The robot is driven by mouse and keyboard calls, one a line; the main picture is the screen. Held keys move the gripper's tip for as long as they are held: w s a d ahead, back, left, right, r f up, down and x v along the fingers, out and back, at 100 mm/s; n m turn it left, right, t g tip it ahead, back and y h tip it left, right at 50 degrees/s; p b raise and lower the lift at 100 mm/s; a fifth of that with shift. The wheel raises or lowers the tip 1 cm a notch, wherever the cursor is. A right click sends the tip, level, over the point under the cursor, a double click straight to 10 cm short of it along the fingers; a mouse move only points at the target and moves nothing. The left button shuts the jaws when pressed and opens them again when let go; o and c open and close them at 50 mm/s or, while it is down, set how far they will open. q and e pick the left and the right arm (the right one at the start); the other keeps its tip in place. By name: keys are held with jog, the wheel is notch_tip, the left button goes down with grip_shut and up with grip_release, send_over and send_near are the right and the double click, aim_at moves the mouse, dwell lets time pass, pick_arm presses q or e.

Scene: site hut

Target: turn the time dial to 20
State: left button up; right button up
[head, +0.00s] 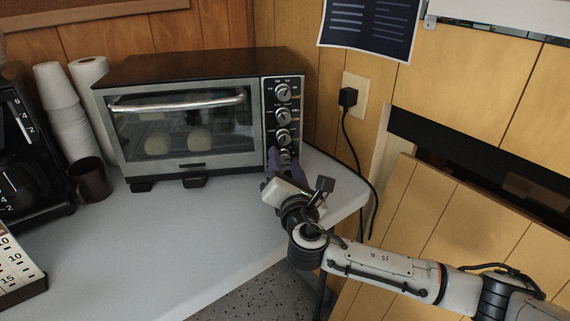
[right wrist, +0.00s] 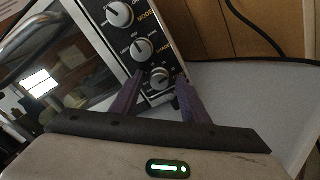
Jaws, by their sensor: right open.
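The toaster oven (head: 180,150) stands on the counter with a column of dials down its right-hand panel. Three dials show above my right gripper (head: 281,160): the top dial (head: 283,91), a second dial (head: 283,116) and a third dial (head: 283,137). In the right wrist view, the lowest dial (right wrist: 160,78) sits between the tips of my open purple fingers, with a gap visible around it. A middle dial (right wrist: 141,49) and an upper dial (right wrist: 118,15) show above it. The scale numbers are too small to read, and I cannot tell by label which is the time dial. My left gripper is out of view.
A dark mug (head: 90,180), stacked white cups (head: 68,125), a paper roll (head: 92,90) and a coffee maker (head: 22,150) stand left of the oven. A black cord (head: 352,150) hangs from the wall outlet at right. The counter (head: 150,245) in front is clear.

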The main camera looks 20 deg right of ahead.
jog(key=c, duration=1)
jog(key=shift+m, duration=0.8)
grip_shut()
jog(key=o, duration=1)
grip_release()
jog(key=shift+s, duration=0.1)
jog(key=s, duration=0.3)
jog(key=s+a, duration=0.1)
jog(key=s, duration=0.2)
jog(key=s+p, duration=0.1)
jog(key=s, duration=0.3)
jog(key=shift+a, duration=0.3)
jog(key=shift+s, duration=0.1)
